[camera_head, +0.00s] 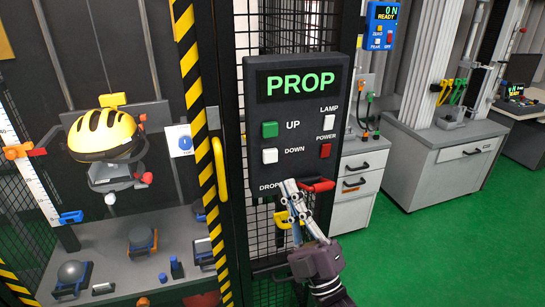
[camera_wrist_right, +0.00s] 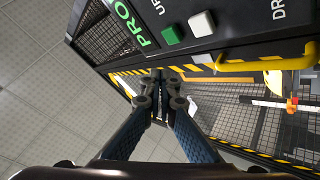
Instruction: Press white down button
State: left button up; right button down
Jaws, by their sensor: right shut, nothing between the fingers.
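A dark control panel (camera_head: 258,190) with a green PROP display hangs on the cage. Its white DOWN button (camera_head: 270,156) sits below the green UP button (camera_head: 270,129); the white button also shows in the wrist view (camera_wrist_right: 202,24), at the top. My right gripper (camera_head: 289,184) is shut and empty, in front of the panel's lower edge by the partly covered DROP label. It is below and slightly right of the DOWN button in the head view. In the wrist view the fingertips (camera_wrist_right: 160,80) are apart from the white button. My left gripper is not in view.
The red drop lever (camera_head: 318,186) is close beside my right fingers. A white lamp switch (camera_head: 329,122) and red power switch (camera_head: 325,150) sit on the panel's right. A striped post (camera_head: 205,150) and yellow handle (camera_head: 219,168) stand left. Green floor is open at right.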

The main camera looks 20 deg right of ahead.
aim_at(269, 151)
jog(key=shift+w+a+b, duration=0.2)
jog(key=shift+w+b, duration=1.5)
jog(key=shift+w, duration=2.75)
jog(key=shift+w, duration=0.15)
jog(key=shift+w, duration=0.25)
jog(key=shift+w+b, duration=0.45)
jog(key=shift+w, duration=0.05)
jog(key=shift+s, duration=0.1)
jog(key=shift+s+p, duration=0.45)
jog(key=shift+s, duration=0.4)
